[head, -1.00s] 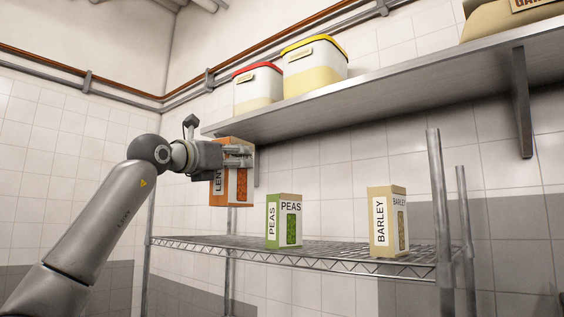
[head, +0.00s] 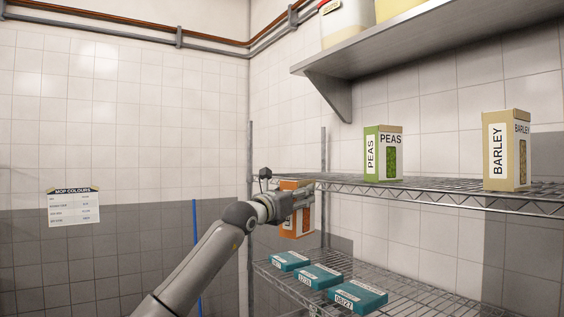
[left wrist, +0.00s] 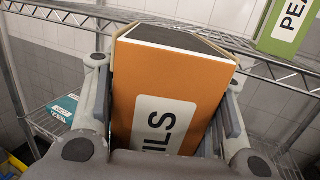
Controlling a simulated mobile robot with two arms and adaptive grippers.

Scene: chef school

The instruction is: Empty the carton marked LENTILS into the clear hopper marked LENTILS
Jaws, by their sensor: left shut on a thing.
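The orange LENTILS carton (head: 298,224) is in my left gripper (head: 300,203), in front of the wire rack's left end. In the left wrist view the carton (left wrist: 175,85) fills the space between the two fingers (left wrist: 165,125). Its label reads "...ILS"; the rest is hidden by the gripper. The carton looks about upright in the head view, and a dark top face shows in the wrist view. No hopper marked LENTILS shows in these views. My right gripper is not in view.
The upper wire shelf (head: 440,193) carries a green PEAS carton (head: 383,153) and a tan BARLEY carton (head: 506,150). Several teal boxes (head: 318,276) lie on the lower wire shelf. A metal wall shelf (head: 430,58) with tubs hangs above. A paper notice (head: 74,207) is on the left wall.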

